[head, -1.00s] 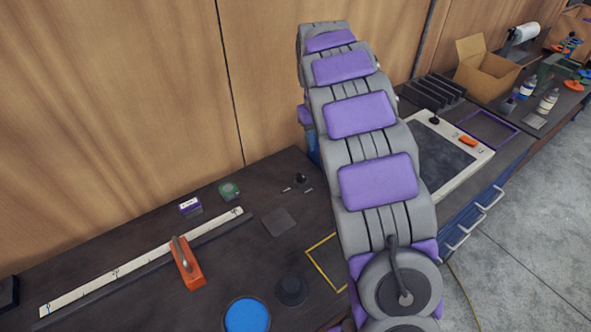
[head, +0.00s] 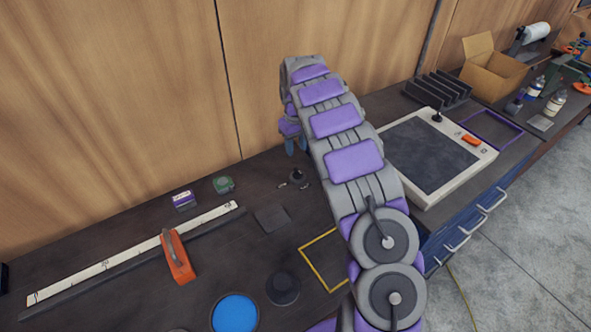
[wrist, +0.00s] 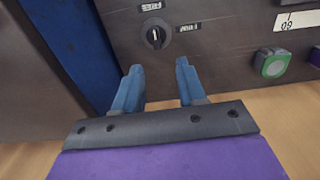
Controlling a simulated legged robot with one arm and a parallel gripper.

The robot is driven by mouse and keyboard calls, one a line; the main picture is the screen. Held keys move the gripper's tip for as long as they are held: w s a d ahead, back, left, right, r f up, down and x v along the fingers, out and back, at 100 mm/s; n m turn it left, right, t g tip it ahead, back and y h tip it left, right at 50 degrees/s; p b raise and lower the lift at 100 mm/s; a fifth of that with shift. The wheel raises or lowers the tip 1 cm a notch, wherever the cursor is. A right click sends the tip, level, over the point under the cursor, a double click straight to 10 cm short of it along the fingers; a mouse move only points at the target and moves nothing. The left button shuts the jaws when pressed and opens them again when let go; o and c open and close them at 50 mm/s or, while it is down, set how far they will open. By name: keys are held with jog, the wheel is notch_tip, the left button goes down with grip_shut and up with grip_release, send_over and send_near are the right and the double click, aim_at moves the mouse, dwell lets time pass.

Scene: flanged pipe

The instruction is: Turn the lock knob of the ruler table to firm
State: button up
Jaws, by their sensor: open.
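The lock knob (head: 298,176) is a small dark round knob on the dark ruler table (head: 120,235). In the wrist view the knob (wrist: 155,36) carries a pale mark running roughly up and down. One small label (wrist: 151,7) lies above it, seeming to read FREE, and another (wrist: 188,27) to its right, seeming to read FIRM; both appear upside down. My gripper (wrist: 159,68) is open and empty, its blue fingertips short of the knob, which lines up with the gap. In the head view my gripper (head: 296,146) hangs just behind the knob.
A green tape measure (head: 223,185) and a purple-and-white box (head: 184,200) stand left of the knob. A dark square plate (head: 271,218) lies in front. A wooden wall (head: 110,100) rises behind.

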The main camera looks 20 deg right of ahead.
aim_at(298, 170)
jog(key=f, duration=0.3)
jog(key=f+b, duration=0.1)
jog(key=f, duration=0.2)
jog(key=d+f, duration=0.1)
jog(key=f, duration=0.2)
jog(key=shift+f+b, duration=0.25)
jog(key=shift+b, duration=0.1)
jog(key=shift+a+f, duration=0.35)
jog(key=shift+f, duration=0.15)
jog(key=shift+d, duration=0.1)
jog(key=shift+d, duration=0.35)
jog(key=c, duration=0.3)
jog(key=shift+a, duration=0.25)
grip_shut()
